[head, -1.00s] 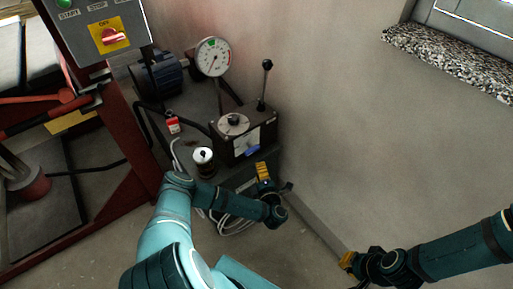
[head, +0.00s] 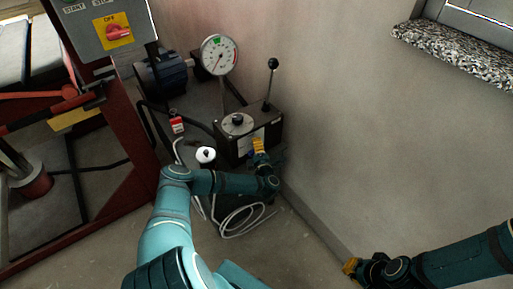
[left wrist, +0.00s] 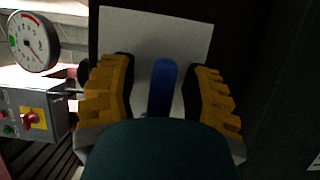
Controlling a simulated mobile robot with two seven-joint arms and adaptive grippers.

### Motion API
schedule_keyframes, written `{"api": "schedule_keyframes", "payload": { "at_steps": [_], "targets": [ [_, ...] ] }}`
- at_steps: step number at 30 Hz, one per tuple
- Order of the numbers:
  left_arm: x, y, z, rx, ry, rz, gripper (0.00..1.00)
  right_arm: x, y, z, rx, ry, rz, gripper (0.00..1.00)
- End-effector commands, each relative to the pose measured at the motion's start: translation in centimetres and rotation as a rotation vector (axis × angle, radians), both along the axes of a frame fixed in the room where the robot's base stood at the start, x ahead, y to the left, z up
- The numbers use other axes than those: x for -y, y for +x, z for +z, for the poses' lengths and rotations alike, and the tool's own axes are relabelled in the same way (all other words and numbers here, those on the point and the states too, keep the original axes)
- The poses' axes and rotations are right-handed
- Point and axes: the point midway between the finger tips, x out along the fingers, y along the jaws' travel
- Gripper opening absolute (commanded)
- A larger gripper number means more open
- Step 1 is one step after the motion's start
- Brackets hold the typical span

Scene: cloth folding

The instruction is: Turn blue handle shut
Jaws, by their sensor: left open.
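The blue handle (left wrist: 162,88) stands in front of a white plate (left wrist: 190,32) in the left wrist view. My left gripper (left wrist: 162,92) is open, with one yellow finger on each side of the handle and a visible gap at each side. In the head view my left gripper (head: 259,147) is at the front of the dark box (head: 232,146) and hides most of the handle.
A round gauge (head: 219,55) and a black-knobbed lever (head: 270,85) rise by the box. A red frame (head: 118,125), a grey control box (head: 105,30) and a wall (head: 340,120) surround the spot. White cable (head: 240,222) lies below.

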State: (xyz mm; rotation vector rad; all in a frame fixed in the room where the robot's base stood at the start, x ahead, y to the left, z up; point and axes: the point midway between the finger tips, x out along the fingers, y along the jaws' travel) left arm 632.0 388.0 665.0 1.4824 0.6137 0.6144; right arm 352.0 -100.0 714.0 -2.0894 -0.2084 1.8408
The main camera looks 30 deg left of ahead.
Motion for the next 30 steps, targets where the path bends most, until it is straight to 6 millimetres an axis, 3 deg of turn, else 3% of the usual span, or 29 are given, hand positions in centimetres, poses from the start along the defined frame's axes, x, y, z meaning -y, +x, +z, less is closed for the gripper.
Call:
{"api": "schedule_keyframes", "payload": {
  "at_steps": [4, 5, 6, 9, 20, 30],
  "targets": [
    [0.0, 0.0, 0.0, 0.000, 0.000, 0.000, 0.48, 0.0, 0.0, 0.0, 0.000, 0.000, 0.000, 0.00],
    [0.0, 0.0, 0.0, 0.000, 0.000, 0.000, 0.44, 0.0, 0.0, 0.0, 0.000, 0.000, 0.000, 0.00],
    [0.0, 0.0, 0.0, 0.000, 0.000, 0.000, 0.30, 0.0, 0.0, 0.0, 0.000, 0.000, 0.000, 0.00],
    [0.0, 0.0, 0.0, 0.000, 0.000, 0.000, 0.00, 0.0, 0.0, 0.0, 0.000, 0.000, 0.000, 0.00],
    [0.0, 0.0, 0.2, -0.022, 0.009, 0.000, 0.00, 0.0, -0.1, 0.4, -0.001, 0.000, 0.000, 0.00],
    [0.0, 0.1, 0.4, -0.201, 0.088, -0.001, 0.00, -0.1, -0.5, 3.0, -0.012, 0.003, 0.002, 0.00]
  ]
}}
